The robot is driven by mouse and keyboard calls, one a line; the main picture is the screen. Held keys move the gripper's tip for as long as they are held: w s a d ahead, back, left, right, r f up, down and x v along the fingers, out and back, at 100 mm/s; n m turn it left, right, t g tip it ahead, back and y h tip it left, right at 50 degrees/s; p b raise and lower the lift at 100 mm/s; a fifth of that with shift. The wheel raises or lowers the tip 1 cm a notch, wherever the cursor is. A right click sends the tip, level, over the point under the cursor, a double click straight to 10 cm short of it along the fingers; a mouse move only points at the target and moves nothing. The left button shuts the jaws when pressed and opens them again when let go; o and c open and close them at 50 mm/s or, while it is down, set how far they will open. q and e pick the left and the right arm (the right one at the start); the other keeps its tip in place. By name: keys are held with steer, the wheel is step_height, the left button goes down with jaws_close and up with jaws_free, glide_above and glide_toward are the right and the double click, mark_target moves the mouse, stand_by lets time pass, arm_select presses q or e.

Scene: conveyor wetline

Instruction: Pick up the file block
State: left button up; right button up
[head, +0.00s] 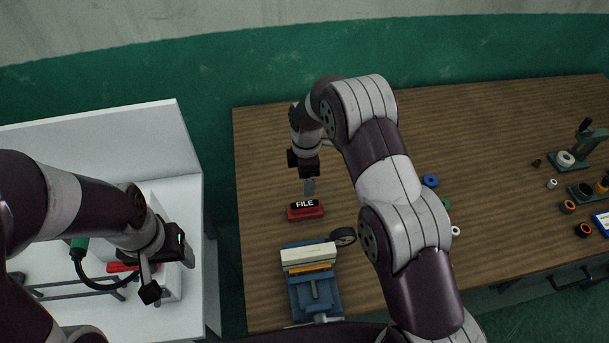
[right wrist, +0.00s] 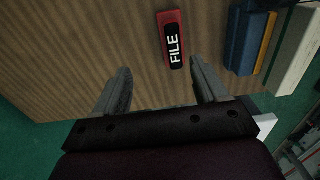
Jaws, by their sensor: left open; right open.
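The file block (head: 305,210) is a small red block with a black top lettered FILE in white. It lies on the wooden table, behind a blue vise. In the right wrist view the file block (right wrist: 173,40) lies beyond the fingertips, nearer the right finger. My right gripper (head: 309,187) is above and just behind the block in the head view, pointing down; its two fingers (right wrist: 158,88) are spread and empty. My left gripper (head: 166,278) is open over the white bench at the left, away from the block.
The blue vise (head: 316,292) with a pale bar stands in front of the block; a dark wheel (head: 343,236) lies beside it. A red item (head: 125,267) and a green-handled tool (head: 79,247) are near my left gripper. Several small rings and stands occupy the table's right side.

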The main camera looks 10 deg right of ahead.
mark_target(305, 204)
steer(key=s+f, duration=0.1)
steer(key=s+f+p, duration=0.2)
steer(key=f, duration=0.1)
steer(key=shift+s+a, duration=0.1)
steer(key=shift+a, duration=0.2)
steer(key=f+p, duration=0.1)
steer(key=f, duration=0.1)
steer(key=f+p, duration=0.1)
steer(key=f, duration=0.1)
steer(key=w+f, duration=0.1)
steer(key=f, duration=0.1)
steer(key=shift+f+p, duration=0.3)
steer(key=shift+p, duration=0.1)
steer(key=shift+s+a+f, duration=0.1)
steer(key=shift+s+f, duration=0.1)
steer(key=shift+f, duration=0.1)
steer(key=shift+w+f, duration=0.15)
steer(key=c, duration=1.2)
arm_select(q)
step_height(305, 204, up, 6)
steer(key=s, duration=0.2)
steer(key=shift+s+a+f, duration=0.15)
steer(key=shift+a, duration=0.1)
